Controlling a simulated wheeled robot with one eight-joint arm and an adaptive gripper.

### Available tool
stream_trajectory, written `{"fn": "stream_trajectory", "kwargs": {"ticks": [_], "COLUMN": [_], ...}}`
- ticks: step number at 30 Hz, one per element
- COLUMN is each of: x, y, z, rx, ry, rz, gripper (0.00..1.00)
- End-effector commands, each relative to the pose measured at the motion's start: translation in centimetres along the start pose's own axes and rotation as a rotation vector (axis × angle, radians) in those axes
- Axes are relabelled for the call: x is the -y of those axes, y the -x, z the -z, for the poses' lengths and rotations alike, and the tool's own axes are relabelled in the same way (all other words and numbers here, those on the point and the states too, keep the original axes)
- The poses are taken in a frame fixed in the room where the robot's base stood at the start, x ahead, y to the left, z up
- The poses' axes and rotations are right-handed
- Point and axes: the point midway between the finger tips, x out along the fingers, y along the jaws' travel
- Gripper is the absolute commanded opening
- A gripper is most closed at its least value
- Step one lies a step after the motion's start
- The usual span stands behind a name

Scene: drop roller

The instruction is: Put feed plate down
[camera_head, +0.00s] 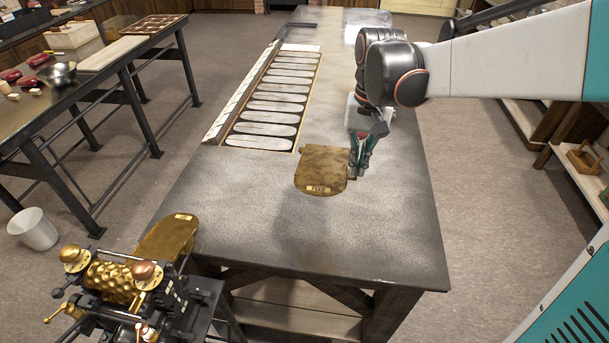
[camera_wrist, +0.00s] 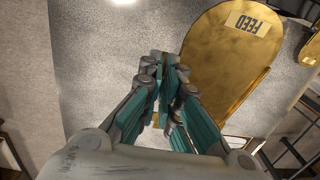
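The feed plate (camera_head: 322,168) is a flat brass-coloured plate with a rounded front end and a pale FEED label. It is over the dark table top (camera_head: 270,215), right of the middle; a faint dark patch shows on the table in front of it. I cannot tell whether it touches the table. My gripper (camera_head: 357,174) is at the plate's right edge, its fingers close together and seemingly shut on a small tab there. In the wrist view, my fingertips (camera_wrist: 165,65) meet beside the long edge of the plate (camera_wrist: 228,60). The contact is partly hidden by the fingers.
A brass roller machine (camera_head: 120,280) with another labelled plate (camera_head: 170,237) stands at the front left. A framed tray of pale oval strips (camera_head: 270,104) lies behind the feed plate. A clear container (camera_head: 366,22) is at the far end. The table's front is bare.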

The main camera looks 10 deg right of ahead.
Motion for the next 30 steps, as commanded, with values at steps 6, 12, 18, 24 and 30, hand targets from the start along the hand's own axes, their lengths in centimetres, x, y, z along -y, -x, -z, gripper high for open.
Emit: {"fn": "stream_trajectory", "kwargs": {"ticks": [6,12,18,24,30], "x": [-0.1,-0.2,-0.3,-0.4,-0.4], "y": [-5.1,-9.6,-13.4,-15.0,-16.5], "z": [0.3,0.6,0.8,0.8,0.9], "rx": [0.000,-0.001,-0.001,-0.001,-0.001], "ry": [0.002,0.002,0.002,0.002,0.002], "rz": [0.000,0.000,0.000,0.000,0.000], "gripper": [0.00,0.00,0.00,0.00,0.00]}}
